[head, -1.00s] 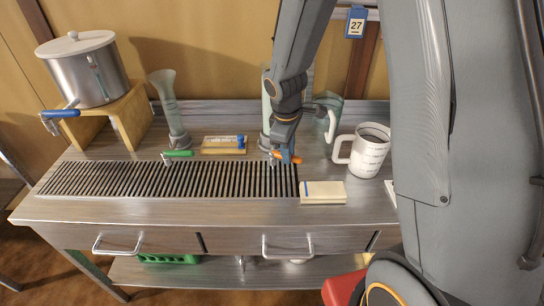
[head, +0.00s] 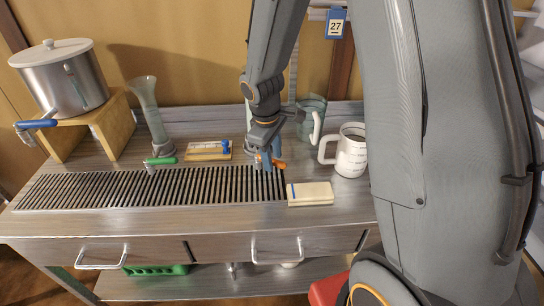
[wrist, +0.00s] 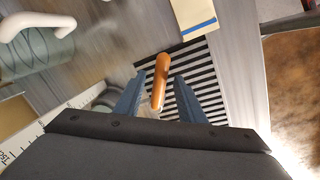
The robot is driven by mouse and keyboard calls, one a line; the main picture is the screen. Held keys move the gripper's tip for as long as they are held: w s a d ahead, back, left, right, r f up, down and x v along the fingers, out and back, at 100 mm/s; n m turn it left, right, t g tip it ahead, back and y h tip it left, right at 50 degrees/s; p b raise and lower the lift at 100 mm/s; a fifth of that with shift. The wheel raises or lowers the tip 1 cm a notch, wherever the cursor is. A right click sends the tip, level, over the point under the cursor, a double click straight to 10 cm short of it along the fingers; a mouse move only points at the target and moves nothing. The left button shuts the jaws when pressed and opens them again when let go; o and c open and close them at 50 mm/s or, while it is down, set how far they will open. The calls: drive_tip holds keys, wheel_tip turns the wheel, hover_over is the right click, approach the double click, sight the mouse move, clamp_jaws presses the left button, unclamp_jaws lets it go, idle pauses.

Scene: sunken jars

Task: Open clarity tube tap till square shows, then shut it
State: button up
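The clarity tube (head: 249,118), a tall pale upright tube, stands at the back of the bench, largely hidden behind my arm. Its orange tap handle (head: 278,164) sticks out low at the front, above the grating's right end. In the wrist view the orange handle (wrist: 161,72) lies between the two blue fingers of my gripper (wrist: 159,80). The fingers are apart, with a gap showing on each side of the handle, so my gripper is open around it. In the head view my gripper (head: 264,160) points down at the tap. The square inside the tube is not visible.
A flared glass (head: 147,100) with a green tap handle (head: 160,160) stands left. A steel pot (head: 62,82) with a blue tap sits on a wooden stand. A white mug (head: 350,155), a glass jug (head: 312,118) and a cream block (head: 310,194) are close on the right.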

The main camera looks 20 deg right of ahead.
wheel_tip(320, 180, up, 8)
drive_tip(key=s+a, duration=0.1)
drive_tip(key=shift+f+b, duration=0.2)
drive_tip(key=shift+b, duration=0.25)
drive_tip(key=shift+a, duration=0.1)
idle(7.0)
